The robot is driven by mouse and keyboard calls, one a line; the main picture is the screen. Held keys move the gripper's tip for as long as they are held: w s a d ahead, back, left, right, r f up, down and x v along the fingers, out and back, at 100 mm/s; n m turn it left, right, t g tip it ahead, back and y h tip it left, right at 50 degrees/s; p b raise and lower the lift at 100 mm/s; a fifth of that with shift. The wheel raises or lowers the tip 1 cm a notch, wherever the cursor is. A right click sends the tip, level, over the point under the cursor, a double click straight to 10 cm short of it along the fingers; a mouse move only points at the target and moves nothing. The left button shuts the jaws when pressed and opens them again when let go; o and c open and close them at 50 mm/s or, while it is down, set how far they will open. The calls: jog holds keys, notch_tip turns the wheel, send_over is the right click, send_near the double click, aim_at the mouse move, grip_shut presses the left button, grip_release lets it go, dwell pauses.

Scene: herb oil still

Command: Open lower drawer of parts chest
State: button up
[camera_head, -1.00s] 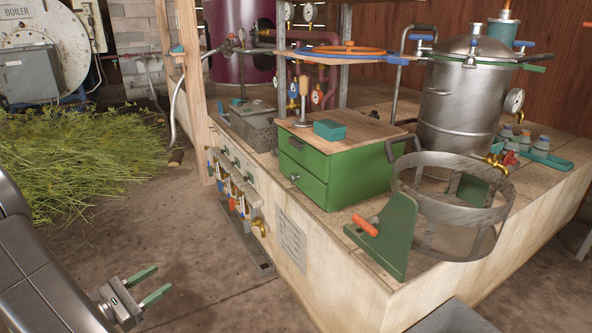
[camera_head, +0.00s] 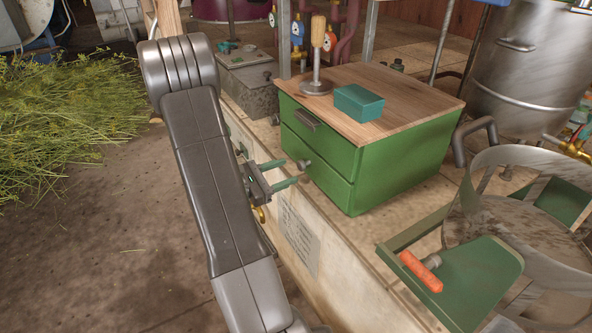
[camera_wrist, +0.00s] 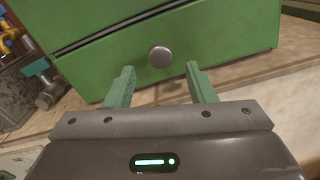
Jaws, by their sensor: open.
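The green parts chest (camera_head: 400,165) stands on the stone bench, with a wooden top. Its upper drawer (camera_head: 325,140) has a dark bar handle. Its lower drawer (camera_head: 325,182) has a round grey knob (camera_head: 304,165); both drawers look shut. My gripper (camera_head: 288,172) is open and empty in front of the lower drawer, close to the knob. In the wrist view, the knob (camera_wrist: 159,56) shows just beyond and between the two green fingertips (camera_wrist: 160,72), on the lower drawer front (camera_wrist: 215,40). The fingers appear apart from the knob.
A teal box (camera_head: 358,102) and a wooden-handled tool (camera_head: 317,60) stand on the chest top. A green bracket with an orange handle (camera_head: 420,270) and a metal ring stand (camera_head: 520,200) are to the right. The bench front drops to open floor (camera_head: 130,260).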

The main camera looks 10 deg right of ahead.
aim_at(299, 166)
jog(key=shift+b+x, duration=0.35)
jog(key=shift+x, duration=1.85)
grip_shut()
